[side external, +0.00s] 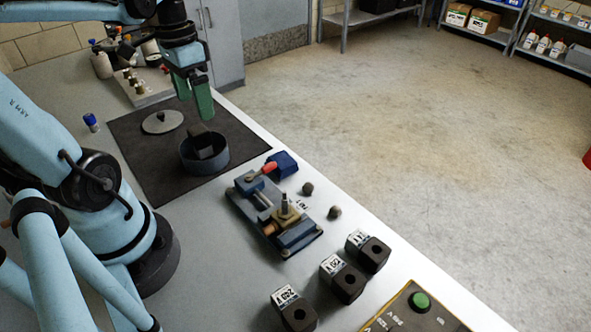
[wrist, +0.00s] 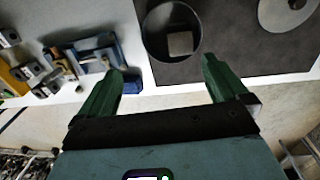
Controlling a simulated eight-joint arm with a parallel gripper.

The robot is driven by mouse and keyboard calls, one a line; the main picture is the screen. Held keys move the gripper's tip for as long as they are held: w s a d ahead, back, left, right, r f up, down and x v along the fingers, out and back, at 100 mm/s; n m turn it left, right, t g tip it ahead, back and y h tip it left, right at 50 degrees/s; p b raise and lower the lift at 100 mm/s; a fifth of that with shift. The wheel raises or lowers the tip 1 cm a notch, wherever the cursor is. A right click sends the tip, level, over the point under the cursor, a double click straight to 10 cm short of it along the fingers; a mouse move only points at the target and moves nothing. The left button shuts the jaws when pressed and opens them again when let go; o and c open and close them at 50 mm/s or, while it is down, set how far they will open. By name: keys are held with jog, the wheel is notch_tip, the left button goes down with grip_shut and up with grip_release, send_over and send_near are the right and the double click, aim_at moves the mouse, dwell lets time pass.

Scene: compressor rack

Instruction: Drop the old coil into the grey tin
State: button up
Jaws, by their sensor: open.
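The grey tin (side external: 213,166) stands uncovered on the dark mat. A dark block that looks like the old coil (side external: 206,147) is in the tin, leaning with its top above the rim in the side view. The wrist view shows the tin (wrist: 149,42) with the greyish block face (wrist: 180,43) inside. My gripper (side external: 194,107) is above the tin, apart from it, with green fingers spread and nothing between them. In the wrist view my gripper (wrist: 162,67) is also open and empty. The coil's lower part is hidden by the tin wall.
A round lid (side external: 162,122) lies on the mat behind the tin. A blue vise fixture (side external: 275,215) with an upright stem stands nearer, beside a blue block (side external: 282,163) and two small dark nuts. Several labelled coils (side external: 343,279) and a green button (side external: 420,301) are nearer the front.

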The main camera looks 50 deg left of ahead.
notch_tip(320, 180, up, 7)
jog(key=shift+a+f, duration=0.2)
dwell(0.3)
jog(key=w+d+f+t, duration=0.3)
jog(key=d, duration=0.4)
jog(key=w+d+f+t, duration=0.3)
jog(key=d+f+t, duration=0.1)
jog(key=d, duration=0.3)
jog(key=shift+w+d+f+y, duration=0.25)
jog(key=shift+w+d+y, duration=0.05)
jog(key=shift+d+y, duration=0.1)
